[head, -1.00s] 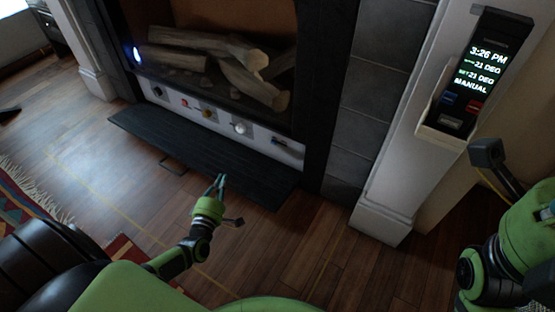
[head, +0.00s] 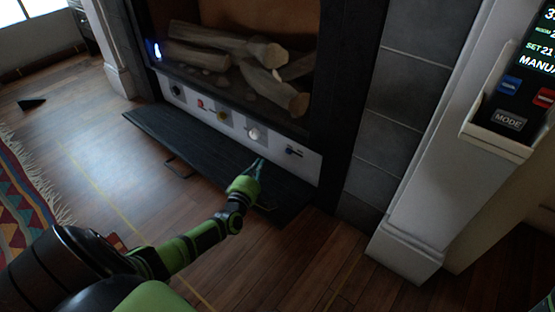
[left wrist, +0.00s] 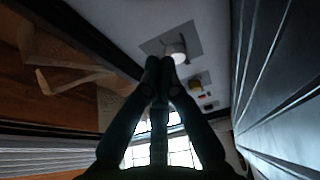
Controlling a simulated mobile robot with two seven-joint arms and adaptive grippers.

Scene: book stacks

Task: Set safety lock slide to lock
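The fireplace's pale control panel (head: 228,122) runs below the log opening. My right gripper is out of view.
The panel also carries a white knob (head: 253,134), a brass knob (head: 223,115), a red control (head: 200,104) and a dark knob (head: 176,91). A dark hearth slab (head: 160,133) lies below. A wall thermostat (head: 510,110) is at right. Wood floor is open in front.

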